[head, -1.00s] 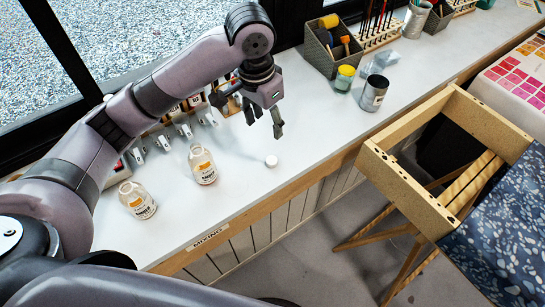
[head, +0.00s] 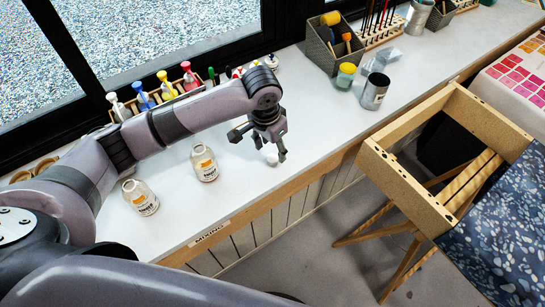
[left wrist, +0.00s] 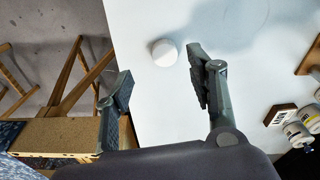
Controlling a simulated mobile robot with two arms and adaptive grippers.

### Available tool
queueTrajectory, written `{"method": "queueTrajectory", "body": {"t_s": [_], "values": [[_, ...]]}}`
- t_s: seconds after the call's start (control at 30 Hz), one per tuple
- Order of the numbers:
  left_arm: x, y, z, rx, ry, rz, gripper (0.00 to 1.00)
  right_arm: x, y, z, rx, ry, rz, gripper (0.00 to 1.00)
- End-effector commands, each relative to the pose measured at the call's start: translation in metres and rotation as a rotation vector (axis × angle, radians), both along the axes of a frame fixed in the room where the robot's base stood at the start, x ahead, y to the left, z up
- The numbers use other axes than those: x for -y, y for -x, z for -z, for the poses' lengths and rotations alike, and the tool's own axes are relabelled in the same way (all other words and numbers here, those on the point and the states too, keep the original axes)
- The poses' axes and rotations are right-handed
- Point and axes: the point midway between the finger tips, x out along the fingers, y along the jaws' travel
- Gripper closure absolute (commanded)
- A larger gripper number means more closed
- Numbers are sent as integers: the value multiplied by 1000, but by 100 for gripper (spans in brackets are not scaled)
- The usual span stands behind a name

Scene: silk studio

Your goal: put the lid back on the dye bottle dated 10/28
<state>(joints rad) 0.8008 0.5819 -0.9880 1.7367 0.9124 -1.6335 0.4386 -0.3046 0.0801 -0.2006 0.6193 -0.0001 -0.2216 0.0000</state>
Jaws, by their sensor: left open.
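A small white round lid (head: 272,159) lies on the worktop near its front edge; it also shows in the left wrist view (left wrist: 163,52). My left gripper (head: 259,146) is open and empty, low over the worktop by the lid. In the left wrist view its fingers are spread, and the lid appears just beyond the gap between their tips, closer to the right finger. Two clear bottles with orange-and-white labels stand open on the worktop: one nearer the front left (head: 141,198) and one nearer the lid (head: 204,163). Their dates are too small to read. My right gripper is not in view.
Bottles with coloured tops (head: 163,84) stand along the window. A dark tool box (head: 330,58), a yellow-lidded jar (head: 346,75) and a metal can (head: 373,92) stand further right. The front edge has a "MIXING" label (head: 208,234). Worktop around the lid is clear.

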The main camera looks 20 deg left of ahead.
Motion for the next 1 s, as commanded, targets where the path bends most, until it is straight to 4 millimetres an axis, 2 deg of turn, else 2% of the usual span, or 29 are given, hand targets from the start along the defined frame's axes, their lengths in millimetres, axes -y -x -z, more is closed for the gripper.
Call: {"method": "queueTrajectory", "body": {"t_s": [0.23,0.5,0.6,0.97,1.0], "values": [[0,-1,4,-1,1,-1,49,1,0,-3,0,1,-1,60],[-3,-8,42,-2,0,-1,49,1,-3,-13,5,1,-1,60],[-2,-9,49,0,1,0,49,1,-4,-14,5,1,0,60],[-3,-9,51,1,0,0,49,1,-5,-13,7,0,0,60],[-3,-9,51,1,0,0,52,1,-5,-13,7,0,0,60]]}}
